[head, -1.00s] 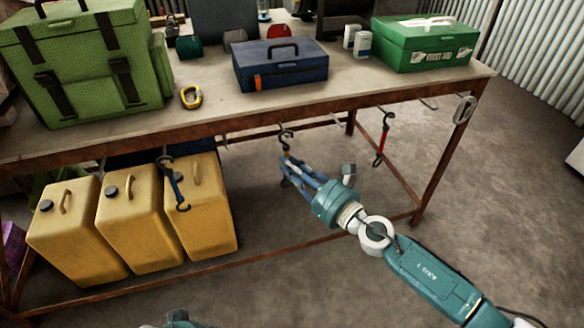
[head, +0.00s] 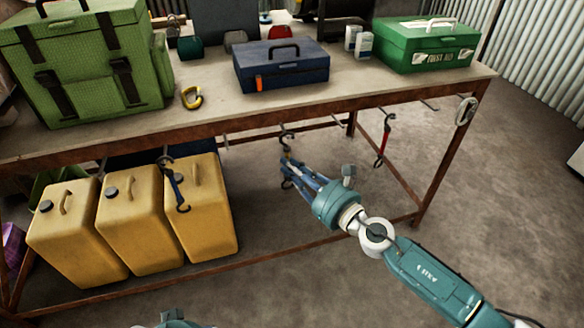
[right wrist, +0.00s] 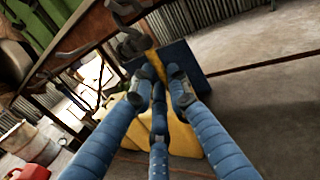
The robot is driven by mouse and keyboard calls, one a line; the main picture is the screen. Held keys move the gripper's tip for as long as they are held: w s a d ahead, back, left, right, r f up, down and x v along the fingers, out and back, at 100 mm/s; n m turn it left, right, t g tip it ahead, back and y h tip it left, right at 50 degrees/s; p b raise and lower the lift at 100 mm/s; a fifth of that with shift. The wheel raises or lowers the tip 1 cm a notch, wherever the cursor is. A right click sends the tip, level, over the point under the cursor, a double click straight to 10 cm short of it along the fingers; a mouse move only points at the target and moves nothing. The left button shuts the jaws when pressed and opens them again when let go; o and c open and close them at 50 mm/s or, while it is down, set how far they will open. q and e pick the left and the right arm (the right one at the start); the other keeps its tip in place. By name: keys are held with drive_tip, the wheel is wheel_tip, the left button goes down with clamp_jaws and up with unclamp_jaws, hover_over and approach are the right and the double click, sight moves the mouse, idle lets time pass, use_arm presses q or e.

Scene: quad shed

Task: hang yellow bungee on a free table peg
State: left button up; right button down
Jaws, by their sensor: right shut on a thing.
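The yellow bungee is mostly hidden by my right gripper (head: 288,172). Its dark top hook (head: 286,138) shows just under the table's front edge, and a dark hook shows below the fingers. In the right wrist view the fingers (right wrist: 158,88) are shut around the yellow strap (right wrist: 155,64). The top hook (right wrist: 130,42) is close to the table edge; I cannot tell whether it rests on a peg. Bare pegs (head: 338,121) and (head: 429,105) stick out from the table (head: 350,98). A blue bungee (head: 176,186) and a red bungee (head: 384,145) hang from the edge. My left gripper is out of view.
Several yellow jerrycans (head: 205,215) stand under the table at left. A green bag (head: 85,65), a blue toolbox (head: 282,66), a green first aid box (head: 424,48) and a yellow carabiner (head: 191,97) lie on top. A grey carabiner (head: 466,110) hangs at the right corner. Floor in front is clear.

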drive_tip(key=c, duration=1.6)
unclamp_jaws()
drive_tip(key=shift+d, duration=0.1)
